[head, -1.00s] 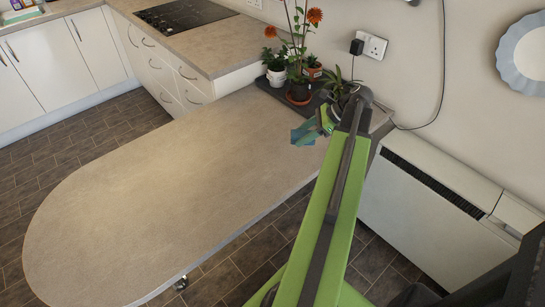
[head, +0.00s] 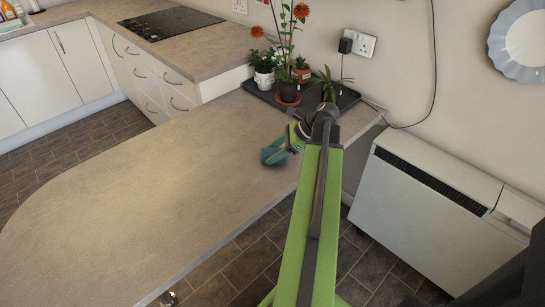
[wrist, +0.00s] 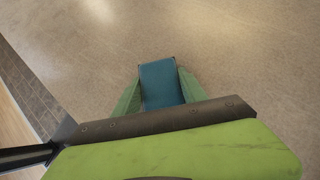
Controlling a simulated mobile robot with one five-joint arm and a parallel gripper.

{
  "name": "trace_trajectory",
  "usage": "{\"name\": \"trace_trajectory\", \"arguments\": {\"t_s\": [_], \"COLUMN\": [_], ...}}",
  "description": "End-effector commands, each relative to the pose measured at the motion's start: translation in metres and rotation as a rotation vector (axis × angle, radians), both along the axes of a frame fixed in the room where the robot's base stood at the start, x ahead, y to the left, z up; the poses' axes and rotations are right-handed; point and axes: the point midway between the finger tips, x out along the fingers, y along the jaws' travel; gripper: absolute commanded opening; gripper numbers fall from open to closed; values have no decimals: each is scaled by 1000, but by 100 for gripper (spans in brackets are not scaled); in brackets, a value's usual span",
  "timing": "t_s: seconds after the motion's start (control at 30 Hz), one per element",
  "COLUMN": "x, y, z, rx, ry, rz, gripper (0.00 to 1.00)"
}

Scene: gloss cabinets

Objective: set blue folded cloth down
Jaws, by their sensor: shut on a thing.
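The blue folded cloth (head: 270,156) is at the end of my gripper (head: 282,152), over the right part of the beige counter (head: 130,205) near its front edge. In the wrist view the cloth (wrist: 161,84) is a blue rectangle between the two green fingers of my gripper (wrist: 160,90), which are shut on it. The counter surface (wrist: 220,50) fills most of the view beyond it. I cannot tell whether the cloth touches the counter or hangs just above it. Part of the cloth is hidden by the fingers.
A dark tray (head: 345,98) with several potted plants (head: 288,90) stands at the counter's back right. A white heater (head: 425,200) is on the right below the wall socket (head: 365,45). The counter's middle and left are clear. The front edge drops to a dark tiled floor (head: 225,270).

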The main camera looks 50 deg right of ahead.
Motion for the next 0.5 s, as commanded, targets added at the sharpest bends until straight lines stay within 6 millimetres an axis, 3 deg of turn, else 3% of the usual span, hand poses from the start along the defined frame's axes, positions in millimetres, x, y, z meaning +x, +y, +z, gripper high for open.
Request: {"name": "trace_trajectory", "arguments": {"t_s": [0.17, 0.2, 0.33, 0.5], "x": [0, 0, 0, 0], "y": [0, 0, 0, -1], "z": [-4, -3, -2, -2], "rx": [0, 0, 0, 0], "ry": [0, 0, 0, 0], "rz": [0, 0, 0, -1], "gripper": [10, 53, 70, 71]}}
